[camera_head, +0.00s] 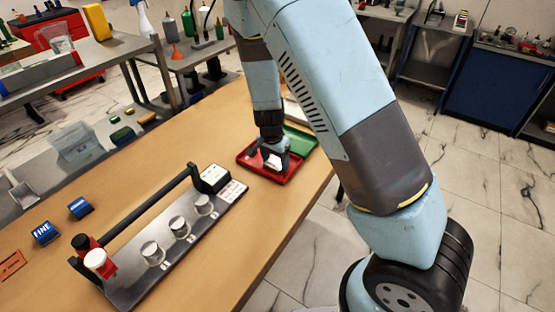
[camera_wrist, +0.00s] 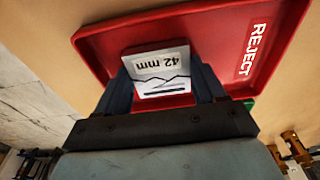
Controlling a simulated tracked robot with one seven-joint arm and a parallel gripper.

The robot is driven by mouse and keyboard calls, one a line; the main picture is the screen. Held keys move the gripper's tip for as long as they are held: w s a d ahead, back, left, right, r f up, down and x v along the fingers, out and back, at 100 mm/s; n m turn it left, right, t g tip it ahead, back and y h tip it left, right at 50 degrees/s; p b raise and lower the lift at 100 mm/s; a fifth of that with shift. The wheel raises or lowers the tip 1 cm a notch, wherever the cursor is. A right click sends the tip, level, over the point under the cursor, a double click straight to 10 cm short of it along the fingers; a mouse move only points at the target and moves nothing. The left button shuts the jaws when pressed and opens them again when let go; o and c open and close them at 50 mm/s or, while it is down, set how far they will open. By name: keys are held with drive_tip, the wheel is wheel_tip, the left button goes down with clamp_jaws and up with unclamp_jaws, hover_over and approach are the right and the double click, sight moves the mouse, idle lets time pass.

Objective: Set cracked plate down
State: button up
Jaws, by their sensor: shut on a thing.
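The cracked plate (camera_wrist: 160,72) is a small pale plate marked "42 mm" with jagged dark lines across it. My gripper (camera_head: 273,158) is shut on it, with one finger on each side in the wrist view. The plate is over the red tray (camera_head: 248,156), which bears the word REJECT in the wrist view (camera_wrist: 222,30). In the head view the plate (camera_head: 274,162) shows as a small white patch between the fingers. I cannot tell whether it touches the tray floor.
A green tray (camera_head: 301,141) lies right beside the red tray. A metal gauge rig (camera_head: 175,245) with a black bar and several round posts stands nearer on the wooden table (camera_head: 135,182). Blue blocks (camera_head: 46,232) sit at the left. The table's right edge is close to the trays.

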drive_tip(key=shift+s+f, duration=0.2)
drive_tip(key=shift+f, duration=0.15)
